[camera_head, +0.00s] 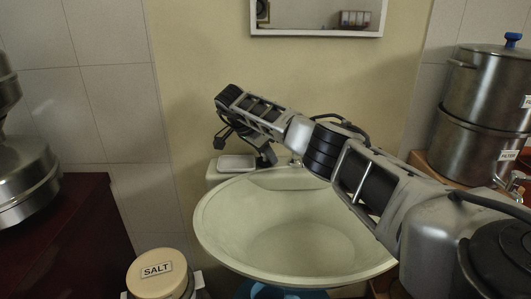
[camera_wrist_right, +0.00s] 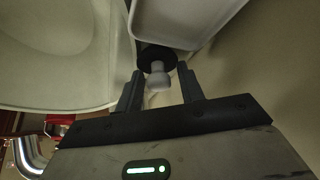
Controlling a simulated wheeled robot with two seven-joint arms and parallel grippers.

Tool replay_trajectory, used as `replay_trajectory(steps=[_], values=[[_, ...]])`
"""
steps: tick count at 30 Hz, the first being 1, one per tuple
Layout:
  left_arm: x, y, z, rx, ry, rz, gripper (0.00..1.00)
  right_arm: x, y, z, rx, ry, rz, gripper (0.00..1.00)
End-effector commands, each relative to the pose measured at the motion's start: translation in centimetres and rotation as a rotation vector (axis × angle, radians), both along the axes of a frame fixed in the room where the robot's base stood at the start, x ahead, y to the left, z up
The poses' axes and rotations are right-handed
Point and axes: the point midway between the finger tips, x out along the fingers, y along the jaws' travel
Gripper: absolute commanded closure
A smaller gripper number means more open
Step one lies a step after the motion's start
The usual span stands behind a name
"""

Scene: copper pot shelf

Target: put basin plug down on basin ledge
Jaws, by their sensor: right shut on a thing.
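The basin plug (camera_wrist_right: 157,56), a dark disc with a pale knob, shows in the right wrist view between the two fingers of my right gripper (camera_wrist_right: 160,82). The gripper is shut on the plug's knob. In the head view my right gripper (camera_head: 266,156) points down over the back of the pale basin (camera_head: 215,222), just right of a small white dish on the ledge. The basin ledge (camera_head: 213,178) runs along the wall behind the bowl. The plug cannot be made out in the head view, and whether it touches the ledge cannot be told. My left gripper is out of view.
The white dish (camera_head: 237,162) is close to the plug; it also shows in the wrist view (camera_wrist_right: 185,22). A salt jar (camera_head: 157,272) stands at the front left. Stacked steel pots (camera_head: 488,90) stand at right. A mirror (camera_head: 318,15) hangs above.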

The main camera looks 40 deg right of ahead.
Motion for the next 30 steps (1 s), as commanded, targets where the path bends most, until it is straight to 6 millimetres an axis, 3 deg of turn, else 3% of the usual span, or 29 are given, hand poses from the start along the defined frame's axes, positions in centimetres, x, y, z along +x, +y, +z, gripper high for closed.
replay_trajectory(steps=[10, 11, 12, 13, 23, 30], values=[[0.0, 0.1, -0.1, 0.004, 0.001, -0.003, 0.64, 0.0, 0.0, -0.5, 0.0, -0.003, -0.001, 0.83], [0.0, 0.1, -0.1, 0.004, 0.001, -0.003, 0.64, 0.0, 0.0, -0.4, 0.0, -0.003, -0.002, 0.54], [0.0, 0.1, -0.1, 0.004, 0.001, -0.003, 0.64, 0.0, 0.0, -0.4, 0.0, -0.003, -0.002, 0.43], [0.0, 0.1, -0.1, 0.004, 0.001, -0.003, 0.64, 0.0, 0.0, -0.4, 0.001, -0.003, -0.001, 0.39], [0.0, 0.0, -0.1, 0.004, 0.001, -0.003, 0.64, 0.0, 0.0, -0.3, 0.001, -0.002, -0.003, 0.39], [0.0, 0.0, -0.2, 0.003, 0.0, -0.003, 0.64, 0.3, 1.6, 2.6, 0.0, -0.007, 0.002, 0.39]])
